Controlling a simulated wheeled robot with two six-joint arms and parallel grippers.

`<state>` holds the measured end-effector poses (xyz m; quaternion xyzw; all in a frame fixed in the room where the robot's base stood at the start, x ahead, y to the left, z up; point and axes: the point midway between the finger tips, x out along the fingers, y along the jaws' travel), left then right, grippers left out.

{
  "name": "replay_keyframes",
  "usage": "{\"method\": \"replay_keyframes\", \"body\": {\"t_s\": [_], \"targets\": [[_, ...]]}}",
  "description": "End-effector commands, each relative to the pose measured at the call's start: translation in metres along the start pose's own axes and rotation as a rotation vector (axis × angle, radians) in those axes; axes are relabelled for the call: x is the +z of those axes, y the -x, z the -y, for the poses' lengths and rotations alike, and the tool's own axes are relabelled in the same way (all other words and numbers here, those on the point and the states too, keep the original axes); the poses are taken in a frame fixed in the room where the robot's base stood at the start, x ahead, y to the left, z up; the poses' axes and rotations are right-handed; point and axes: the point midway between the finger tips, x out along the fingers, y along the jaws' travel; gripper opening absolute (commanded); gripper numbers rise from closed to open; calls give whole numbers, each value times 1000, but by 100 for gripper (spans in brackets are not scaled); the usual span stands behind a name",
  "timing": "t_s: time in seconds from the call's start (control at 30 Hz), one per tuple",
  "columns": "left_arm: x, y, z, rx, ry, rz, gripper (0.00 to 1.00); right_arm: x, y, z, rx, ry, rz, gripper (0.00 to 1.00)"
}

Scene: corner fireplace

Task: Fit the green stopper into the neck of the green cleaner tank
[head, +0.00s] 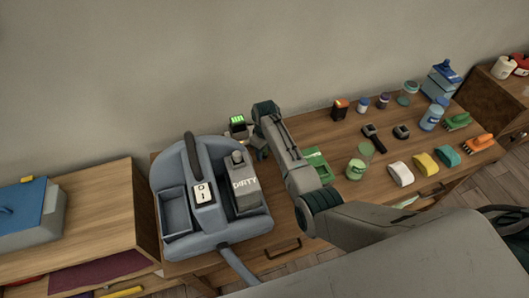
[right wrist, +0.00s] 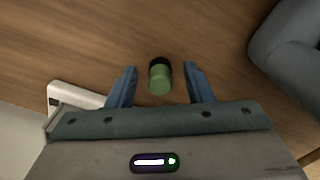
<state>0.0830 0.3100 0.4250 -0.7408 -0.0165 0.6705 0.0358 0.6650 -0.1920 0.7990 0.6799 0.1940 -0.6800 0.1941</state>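The green stopper (right wrist: 160,80), a short cylinder with a dark end, shows in the right wrist view between the fingers of my right gripper (right wrist: 160,72). The fingers are open, with a clear gap on both sides of it. My left gripper is out of view.
The cleaner holds a grey tank marked DIRTY (head: 245,196) beside an empty bay. A green jar (head: 356,169), brushes, bottles and colored blocks fill the right of the wooden table (head: 322,134).

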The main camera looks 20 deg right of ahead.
Motion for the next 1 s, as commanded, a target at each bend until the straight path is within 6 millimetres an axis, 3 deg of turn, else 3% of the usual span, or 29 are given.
{"method": "replay_keyframes", "body": {"t_s": [0.03, 0.2, 0.23, 0.57, 1.0], "targets": [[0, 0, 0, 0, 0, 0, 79, 0, 0, 0, 0, 0, 0, 37], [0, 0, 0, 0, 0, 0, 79, 0, 0, 0, 0, 0, 0, 3], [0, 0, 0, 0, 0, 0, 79, 0, 0, 0, 0, 0, 0, 1], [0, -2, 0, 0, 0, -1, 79, 0, 6, 0, 0, 0, 0, 1], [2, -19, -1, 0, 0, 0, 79, -1, 83, 0, 1, 0, -3, 1]]}}
